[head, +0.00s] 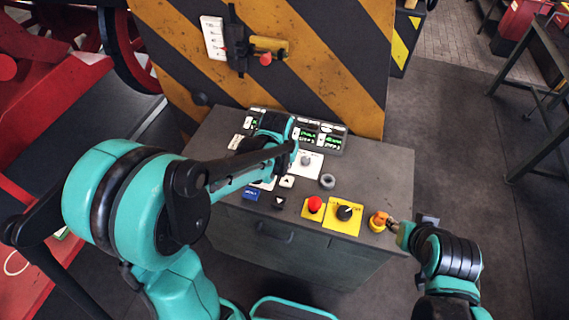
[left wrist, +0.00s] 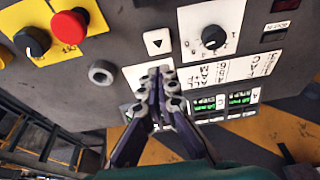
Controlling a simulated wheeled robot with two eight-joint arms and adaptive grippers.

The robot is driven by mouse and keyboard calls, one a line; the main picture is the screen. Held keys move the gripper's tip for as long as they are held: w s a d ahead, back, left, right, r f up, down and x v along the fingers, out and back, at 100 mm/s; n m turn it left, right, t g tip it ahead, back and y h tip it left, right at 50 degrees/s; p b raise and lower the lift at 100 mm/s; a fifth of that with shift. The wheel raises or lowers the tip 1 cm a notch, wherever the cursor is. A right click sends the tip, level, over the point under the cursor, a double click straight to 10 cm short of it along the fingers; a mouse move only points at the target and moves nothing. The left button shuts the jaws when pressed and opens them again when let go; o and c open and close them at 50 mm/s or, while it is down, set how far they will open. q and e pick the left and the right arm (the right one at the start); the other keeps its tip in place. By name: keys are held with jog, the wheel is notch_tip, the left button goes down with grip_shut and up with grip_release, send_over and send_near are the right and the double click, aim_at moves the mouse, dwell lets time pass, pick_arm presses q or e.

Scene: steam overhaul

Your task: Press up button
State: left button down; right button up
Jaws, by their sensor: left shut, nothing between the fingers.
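The white up button (head: 287,181) with a dark triangle sits on the grey control desk (head: 385,170). In the left wrist view the up button (left wrist: 156,42) is just beyond my left fingertips. My left gripper (left wrist: 161,75) is shut and empty, over a white plate, with a visible gap in the picture between its tips and the button. In the head view my left arm hides most of that gripper. A black down-arrow button (head: 279,203) lies nearer the desk's front edge. My right gripper (head: 397,227) is beside an orange knob (head: 379,220); its finger opening is unclear.
A red mushroom button (head: 315,204), a black rotary knob (head: 344,212), a grey ring (head: 327,181) and a blue button (head: 250,194) surround the up button. Displays (head: 331,139) line the desk's back. A striped panel (head: 330,60) rises behind; open floor lies right.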

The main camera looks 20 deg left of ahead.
aim_at(287, 180)
pick_arm(q)
jog(key=x, duration=0.2)
jog(key=b+x, duration=0.1)
jog(key=x, duration=0.3)
jog(key=shift+s+f+b, duration=0.2)
jog(key=shift+f+b, duration=0.1)
jog(key=shift+f, duration=1)
